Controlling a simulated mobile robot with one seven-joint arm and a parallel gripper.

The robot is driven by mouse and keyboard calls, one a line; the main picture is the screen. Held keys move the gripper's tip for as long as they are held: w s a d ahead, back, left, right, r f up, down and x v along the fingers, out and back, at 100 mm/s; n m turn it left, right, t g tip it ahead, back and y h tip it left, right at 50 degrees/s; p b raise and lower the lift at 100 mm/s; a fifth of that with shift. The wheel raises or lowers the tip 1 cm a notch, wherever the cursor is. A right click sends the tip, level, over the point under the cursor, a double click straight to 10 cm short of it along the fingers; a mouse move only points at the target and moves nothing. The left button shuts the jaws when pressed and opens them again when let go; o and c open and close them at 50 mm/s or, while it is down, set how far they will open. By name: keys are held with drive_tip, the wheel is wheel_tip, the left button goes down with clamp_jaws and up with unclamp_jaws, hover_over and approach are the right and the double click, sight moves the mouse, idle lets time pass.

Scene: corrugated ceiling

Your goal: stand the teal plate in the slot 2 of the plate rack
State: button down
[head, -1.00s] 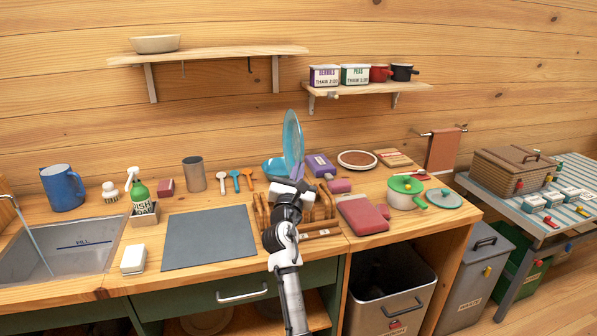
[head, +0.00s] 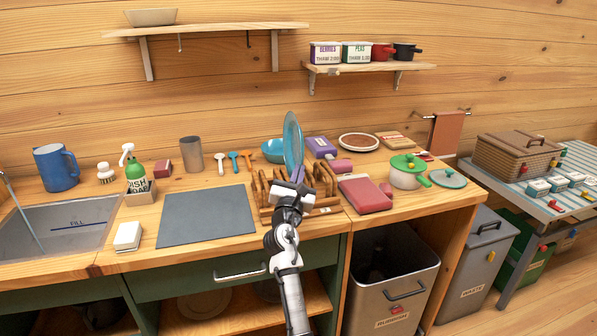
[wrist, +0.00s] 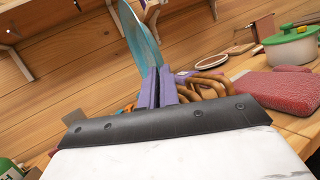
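The teal plate (head: 293,147) stands near-upright, edge-on, above the middle of the wooden plate rack (head: 262,192). My gripper (head: 297,187) is at the plate's lower edge, over the rack. In the wrist view the purple fingers (wrist: 158,88) are close together on the lower part of the plate (wrist: 141,42). Rack dowels (wrist: 204,84) show just right of the fingers. The plate's bottom edge and the slot under it are hidden by my gripper and wrist, so I cannot tell whether it is inside a slot or which one.
A blue bowl (head: 272,152) sits behind the rack on the left. A grey mat (head: 206,215) lies left. A green-lidded pot (head: 408,172) stands farther right.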

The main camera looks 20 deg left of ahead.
drive_tip(key=shift+f+b, duration=1.7)
drive_tip(key=shift+f, duration=0.9)
drive_tip(key=c, duration=1.6)
unclamp_jaws()
drive_tip(key=shift+o, duration=0.2)
drive_tip(key=shift+f, duration=0.15)
drive_tip(key=shift+s, duration=0.1)
drive_tip(key=b+v, duration=0.2)
drive_tip(key=v, duration=1.1)
drive_tip(key=shift+s, duration=0.25)
drive_tip(key=shift+d+f, duration=0.1)
drive_tip(key=shift+d, duration=0.05)
